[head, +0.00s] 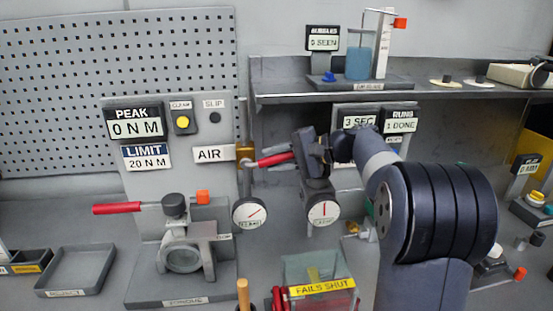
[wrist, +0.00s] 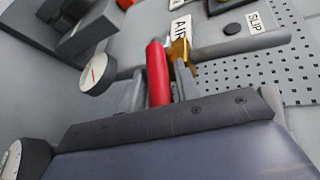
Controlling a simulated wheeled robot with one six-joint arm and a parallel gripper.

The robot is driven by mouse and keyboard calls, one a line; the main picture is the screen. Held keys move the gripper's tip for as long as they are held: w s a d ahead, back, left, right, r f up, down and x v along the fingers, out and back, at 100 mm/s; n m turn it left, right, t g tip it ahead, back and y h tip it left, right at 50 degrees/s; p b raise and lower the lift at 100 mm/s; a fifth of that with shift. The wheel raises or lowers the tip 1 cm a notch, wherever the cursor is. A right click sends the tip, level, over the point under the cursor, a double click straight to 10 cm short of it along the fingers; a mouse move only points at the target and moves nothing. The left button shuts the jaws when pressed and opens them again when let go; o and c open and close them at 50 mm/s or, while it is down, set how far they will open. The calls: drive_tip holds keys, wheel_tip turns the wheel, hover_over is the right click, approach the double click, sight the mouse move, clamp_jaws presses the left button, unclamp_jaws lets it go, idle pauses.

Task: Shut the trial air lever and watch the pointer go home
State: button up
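The trial air lever (head: 273,159) has a red handle and a brass valve body (head: 245,151) beside the AIR label. In the wrist view the red handle (wrist: 158,75) stands between my fingers, with the brass part (wrist: 180,52) at its far right. My gripper (head: 282,157) has one finger on each side of the handle, close against it. The left dial (head: 250,214) has a red pointer slanting up to the right. The right dial (head: 323,210) has its pointer upright. Small dial lettering is unreadable.
The panel has a PEAK display (head: 136,122) reading 0 N M and a LIMIT plate (head: 147,157). A FAILS SHUT bin (head: 322,287) stands in front below. A shelf (head: 420,92) runs behind my arm.

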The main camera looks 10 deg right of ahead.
drive_tip(key=shift+o, duration=1)
drive_tip(key=b+v, duration=0.1)
drive_tip(key=v, duration=0.9)
drive_tip(key=shift+s+d, duration=0.2)
drive_tip(key=shift+d, duration=0.15)
drive_tip(key=shift+r, duration=0.1)
drive_tip(key=shift+c, duration=0.2)
